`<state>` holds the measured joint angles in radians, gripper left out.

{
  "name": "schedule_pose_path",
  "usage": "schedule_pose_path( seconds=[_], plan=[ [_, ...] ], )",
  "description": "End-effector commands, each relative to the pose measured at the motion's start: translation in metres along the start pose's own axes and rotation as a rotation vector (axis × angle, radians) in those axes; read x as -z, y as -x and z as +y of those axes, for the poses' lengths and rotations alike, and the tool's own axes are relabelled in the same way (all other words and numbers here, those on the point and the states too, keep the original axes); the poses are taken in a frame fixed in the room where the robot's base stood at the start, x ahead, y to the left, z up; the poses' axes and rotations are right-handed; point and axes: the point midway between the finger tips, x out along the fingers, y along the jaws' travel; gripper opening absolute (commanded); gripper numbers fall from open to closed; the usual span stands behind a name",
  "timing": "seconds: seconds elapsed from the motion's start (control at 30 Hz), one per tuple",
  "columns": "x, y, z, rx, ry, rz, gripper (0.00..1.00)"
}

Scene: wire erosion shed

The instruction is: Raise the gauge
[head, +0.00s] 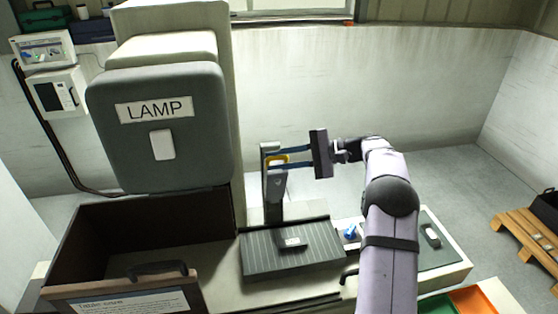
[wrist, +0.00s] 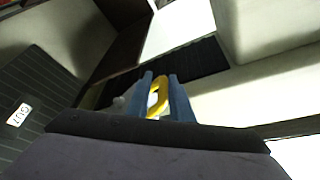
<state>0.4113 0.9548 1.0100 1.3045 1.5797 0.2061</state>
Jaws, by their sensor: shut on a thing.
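A dark upright post (head: 273,197) stands at the back of the ribbed dark plate; I take it for the gauge, though no label on it can be read. A yellow loop-shaped handle (head: 278,159) shows at its upper part. My gripper (head: 272,160) reaches in from the right with its blue fingers level and is shut on this handle. In the wrist view the yellow handle (wrist: 156,96) sits between the two blue fingers. The fingers hide part of the handle.
A large grey head marked LAMP (head: 157,130) stands to the left, above an open brown box (head: 150,222). The ribbed plate (head: 290,258) with a small block lies in front. A blue knob (head: 350,232) is to the right. Free air surrounds the post's top.

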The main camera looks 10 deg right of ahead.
Motion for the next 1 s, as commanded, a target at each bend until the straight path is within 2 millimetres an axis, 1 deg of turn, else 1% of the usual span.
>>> schedule_pose_path(
  seconds=[0.03, 0.07, 0.1, 0.43, 0.57, 0.67, 1.0],
  plan=[
    [0.002, 0.001, -0.011, 0.023, 0.017, 0.018, 0.00],
    [0.002, 0.001, -0.011, 0.023, 0.018, 0.018, 0.00],
    [0.002, 0.001, -0.011, 0.022, 0.018, 0.018, 0.29],
    [0.003, 0.001, -0.009, 0.022, 0.013, 0.018, 0.29],
    [0.004, 0.005, -0.007, 0.023, 0.013, 0.019, 0.29],
    [0.004, 0.014, -0.006, 0.024, 0.013, 0.019, 0.29],
    [-0.002, 0.060, -0.004, 0.019, 0.016, 0.012, 0.29]
  ],
)
